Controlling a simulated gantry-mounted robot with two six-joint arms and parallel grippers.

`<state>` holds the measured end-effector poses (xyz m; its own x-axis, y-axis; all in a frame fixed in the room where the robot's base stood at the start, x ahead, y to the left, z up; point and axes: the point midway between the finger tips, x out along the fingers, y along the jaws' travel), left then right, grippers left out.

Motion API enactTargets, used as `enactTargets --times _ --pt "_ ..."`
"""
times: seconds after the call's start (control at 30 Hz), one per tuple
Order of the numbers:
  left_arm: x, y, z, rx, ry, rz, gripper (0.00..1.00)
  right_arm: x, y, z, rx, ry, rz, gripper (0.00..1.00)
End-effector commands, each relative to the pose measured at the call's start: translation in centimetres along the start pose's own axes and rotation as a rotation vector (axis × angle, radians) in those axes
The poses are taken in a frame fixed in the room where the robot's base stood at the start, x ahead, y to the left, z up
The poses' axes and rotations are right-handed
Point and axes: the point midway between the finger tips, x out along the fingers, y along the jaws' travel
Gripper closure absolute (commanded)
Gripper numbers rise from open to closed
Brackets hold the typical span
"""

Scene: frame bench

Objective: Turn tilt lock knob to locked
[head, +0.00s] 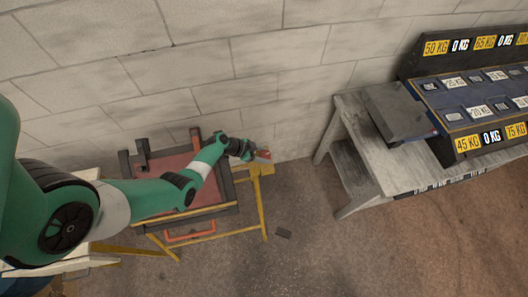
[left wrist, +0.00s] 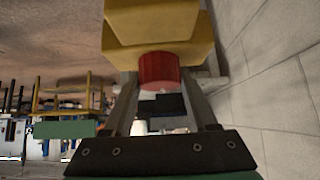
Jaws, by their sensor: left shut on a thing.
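The tilt lock knob is a red cylinder (left wrist: 159,71) under a yellow block (left wrist: 158,30) in the left wrist view. In the head view the knob (head: 264,154) is a small red spot at the right side of a yellow-legged frame bench (head: 228,206). My left gripper (left wrist: 160,80) has its two fingers on either side of the knob and is shut on it. In the head view my left gripper (head: 254,154) reaches the knob from the left. The knob's lock marking cannot be read. My right gripper is not in view.
The bench has a dark red panel (head: 163,164) with dark rails. A block wall (head: 200,50) stands close behind it. A grey wooden table (head: 375,150) with weight-labelled trays stands to the right.

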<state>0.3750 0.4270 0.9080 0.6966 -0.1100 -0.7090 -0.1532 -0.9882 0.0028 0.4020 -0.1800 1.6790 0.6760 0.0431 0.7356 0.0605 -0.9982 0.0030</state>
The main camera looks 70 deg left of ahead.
Motion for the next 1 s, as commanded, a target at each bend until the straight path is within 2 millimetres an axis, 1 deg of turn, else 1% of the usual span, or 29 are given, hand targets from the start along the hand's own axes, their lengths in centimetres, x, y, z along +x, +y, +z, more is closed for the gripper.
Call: enactTargets --times 0.03,0.23,0.77,0.8,0.93,0.97,1.0 --pt "-0.23 -0.14 -0.2 0.011 -0.002 0.014 0.98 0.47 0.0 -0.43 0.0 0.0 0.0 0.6" --pt "-0.13 -0.13 -0.09 0.058 0.0 0.057 0.98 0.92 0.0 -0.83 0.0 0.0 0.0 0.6" --pt "-0.14 -0.07 -0.17 0.079 0.005 0.074 0.98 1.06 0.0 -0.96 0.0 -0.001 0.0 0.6" --pt "-0.14 -0.07 -0.18 0.079 0.005 0.074 0.38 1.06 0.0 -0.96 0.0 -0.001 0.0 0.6" --pt "-0.13 -0.06 -0.16 0.078 0.005 0.073 0.15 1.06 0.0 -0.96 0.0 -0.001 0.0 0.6" --pt "-0.13 -0.06 -0.15 0.078 0.004 0.073 0.12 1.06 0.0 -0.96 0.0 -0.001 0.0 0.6" --pt "-0.12 -0.06 -0.14 0.078 0.004 0.073 0.12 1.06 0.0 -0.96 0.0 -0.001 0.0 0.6"
